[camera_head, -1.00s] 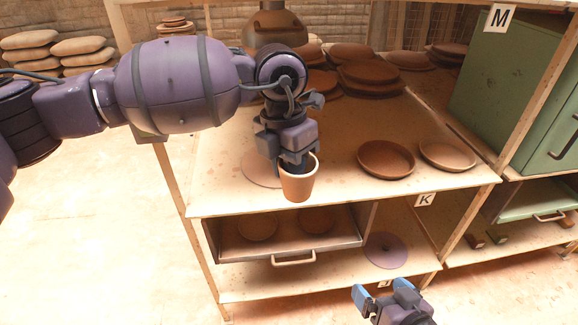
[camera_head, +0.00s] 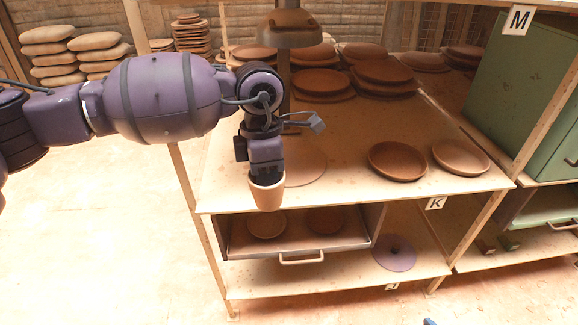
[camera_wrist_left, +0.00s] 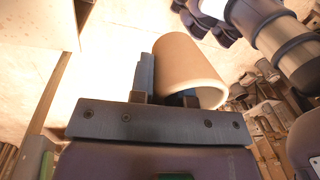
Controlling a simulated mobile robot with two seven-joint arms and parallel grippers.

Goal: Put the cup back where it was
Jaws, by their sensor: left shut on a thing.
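The cup (camera_head: 267,197) is a small terracotta pot, upright in the head view, at the front left corner of the upper shelf board (camera_head: 235,187). My left gripper (camera_head: 267,178) points down and is shut on the cup's rim. The cup overlaps the board's front edge in the picture; I cannot tell whether it touches the board. In the left wrist view the cup (camera_wrist_left: 182,65) sits at the fingers, its open mouth facing the camera's lower right. Only a blue tip of my right gripper (camera_head: 430,322) shows at the bottom edge.
A pale round disc (camera_head: 305,162) lies behind the cup. Two brown dishes (camera_head: 397,161) (camera_head: 460,157) stand to the right, with stacked plates (camera_head: 385,75) behind. A pulled-out drawer (camera_head: 301,256) with dishes is below. A green cabinet (camera_head: 535,85) stands at right.

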